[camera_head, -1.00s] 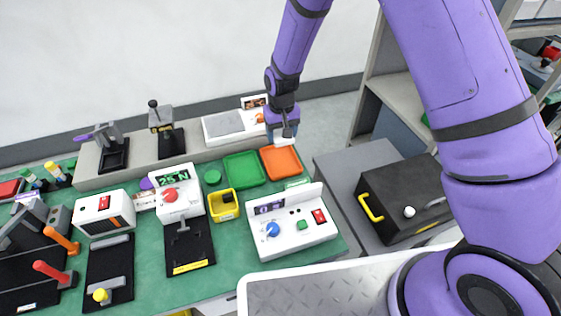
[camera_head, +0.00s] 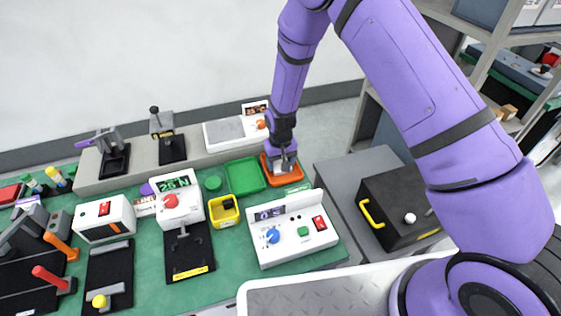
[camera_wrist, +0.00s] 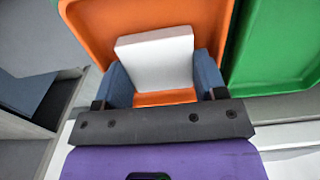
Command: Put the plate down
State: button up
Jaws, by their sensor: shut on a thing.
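The plate (camera_wrist: 155,58) is a small white block-like piece, held between the two blue fingers of my gripper (camera_wrist: 163,76) in the wrist view. My gripper is shut on it. Behind the plate in that view is the orange tray (camera_wrist: 88,32). In the head view my gripper (camera_head: 282,160) points down over the orange tray (camera_head: 294,180) at the back right of the green bench, low and within its outline. I cannot tell whether the plate touches the tray floor.
A green tray (camera_head: 244,177) stands directly left of the orange one, and a yellow bin (camera_head: 224,211) is in front of that. A white control box (camera_head: 292,236) is in front of the orange tray. A black box with a yellow handle (camera_head: 400,203) is at the right.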

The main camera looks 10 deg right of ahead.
jog(key=o, duration=0.6)
jog(key=shift+f, duration=0.15)
jog(key=shift+o, duration=0.2)
